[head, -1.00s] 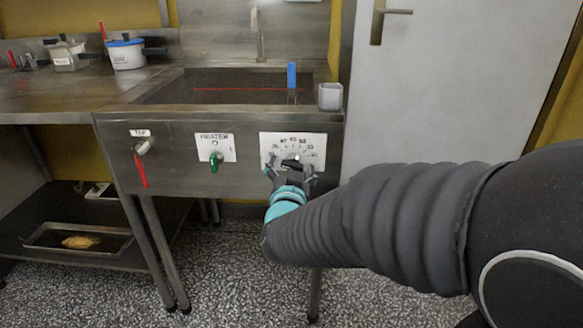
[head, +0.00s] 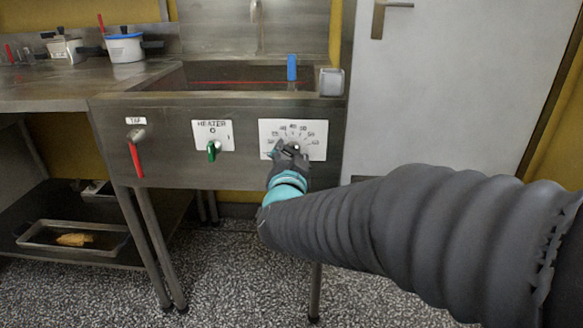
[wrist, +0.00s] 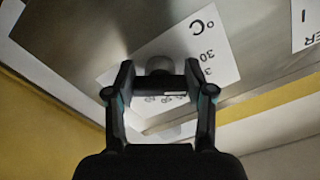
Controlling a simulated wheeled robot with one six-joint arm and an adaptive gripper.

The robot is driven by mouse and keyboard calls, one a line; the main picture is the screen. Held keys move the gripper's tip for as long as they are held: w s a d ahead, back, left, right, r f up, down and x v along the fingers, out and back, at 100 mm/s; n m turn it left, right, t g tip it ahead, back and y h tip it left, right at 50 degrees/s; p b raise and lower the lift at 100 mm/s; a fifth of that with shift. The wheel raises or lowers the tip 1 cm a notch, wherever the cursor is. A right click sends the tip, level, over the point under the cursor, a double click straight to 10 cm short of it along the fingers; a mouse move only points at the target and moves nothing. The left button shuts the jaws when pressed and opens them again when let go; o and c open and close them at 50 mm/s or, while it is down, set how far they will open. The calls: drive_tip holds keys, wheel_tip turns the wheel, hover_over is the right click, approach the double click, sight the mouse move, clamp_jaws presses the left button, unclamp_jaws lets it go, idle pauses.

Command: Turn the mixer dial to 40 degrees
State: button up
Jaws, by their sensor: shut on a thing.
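The mixer dial is a dark knob (wrist: 159,65) in front of a white scale plate (head: 314,140) with numbers, on the right of the steel sink front. My gripper (head: 290,150) is at the dial from the front and below. In the wrist view my gripper (wrist: 159,78) has one finger on each side of the knob and is shut on it. The wrist view shows the plate turned, with "30" and "°C" readable. The fingers hide much of the knob in the head view, so I cannot read its pointer angle.
Left of the dial are a green heater knob (head: 213,151) and a red tap lever (head: 136,158). A grey cup (head: 331,82) sits at the sink's right corner, near a blue object (head: 291,67). A grey door (head: 440,90) stands at the right.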

drive_tip(key=m+b, duration=0.3)
drive_tip(key=b, duration=0.1)
drive_tip(key=shift+a+f+m, duration=0.1)
drive_tip(key=shift+m, duration=0.2)
drive_tip(key=shift+r+m+b, duration=0.2)
drive_tip(key=shift+m+b, duration=1.1)
drive_tip(key=shift+m, duration=0.1)
drive_tip(key=shift+r, duration=0.1)
drive_tip(key=o, duration=1.2)
drive_tip(key=shift+c, duration=0.2)
drive_tip(key=s, duration=1.2)
drive_tip(key=shift+a, duration=0.25)
